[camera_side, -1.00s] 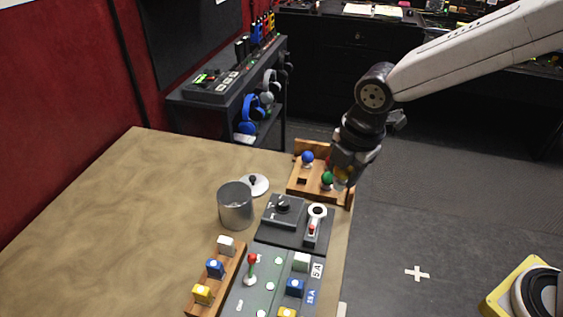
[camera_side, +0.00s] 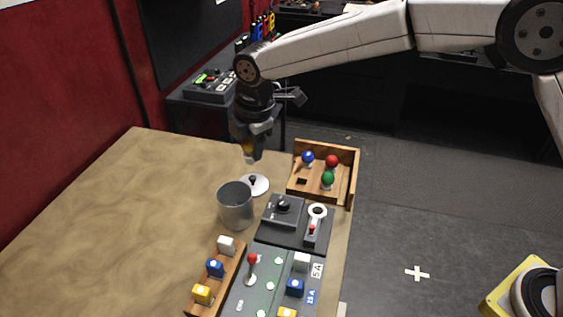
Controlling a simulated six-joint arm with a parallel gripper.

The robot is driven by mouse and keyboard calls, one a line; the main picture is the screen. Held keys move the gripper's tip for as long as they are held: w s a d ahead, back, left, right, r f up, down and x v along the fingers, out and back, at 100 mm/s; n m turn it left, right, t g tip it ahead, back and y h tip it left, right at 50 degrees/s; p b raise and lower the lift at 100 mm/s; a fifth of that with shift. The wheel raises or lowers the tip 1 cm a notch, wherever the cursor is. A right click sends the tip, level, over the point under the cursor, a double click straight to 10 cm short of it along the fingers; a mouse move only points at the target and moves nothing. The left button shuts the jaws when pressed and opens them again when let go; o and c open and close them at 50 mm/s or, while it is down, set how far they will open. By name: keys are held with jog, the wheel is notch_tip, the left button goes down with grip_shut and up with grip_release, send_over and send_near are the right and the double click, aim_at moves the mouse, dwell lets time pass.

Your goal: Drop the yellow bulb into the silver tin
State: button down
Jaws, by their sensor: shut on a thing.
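My gripper (camera_side: 252,157) points down above the table, behind and slightly right of the silver tin in the picture. It is shut on the yellow bulb (camera_side: 247,148), which shows only partly between the fingers. The silver tin (camera_side: 236,207) stands upright and open at the top on the table. Its lid (camera_side: 256,186), a pale disc with a dark knob, lies on the table beside the tin, just below my gripper in the picture.
A wooden tray (camera_side: 351,180) at right holds a blue bulb (camera_side: 308,158), a red bulb (camera_side: 332,161) and a green bulb (camera_side: 327,179). A dial box (camera_side: 283,210), a lever panel and a row of coloured blocks stand in front. The table's left side is clear.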

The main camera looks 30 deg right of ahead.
jog(key=shift+w+a+f, duration=0.15)
jog(key=shift+w+a, duration=0.35)
jog(key=shift+a, duration=0.05)
jog(key=shift+w+a+f, duration=0.15)
jog(key=shift+w+a, duration=0.35)
jog(key=shift+a, duration=0.05)
jog(key=shift+f, duration=0.1)
jog(key=shift+f, duration=2.9)
jog(key=shift+c, duration=0.6)
grip_release()
jog(key=shift+r, duration=0.15)
notch_tip(320, 180, up, 7)
jog(key=s, duration=0.1)
jog(key=shift+s+d+r, duration=0.15)
jog(key=shift+s+r, duration=0.05)
jog(key=shift+s, duration=0.05)
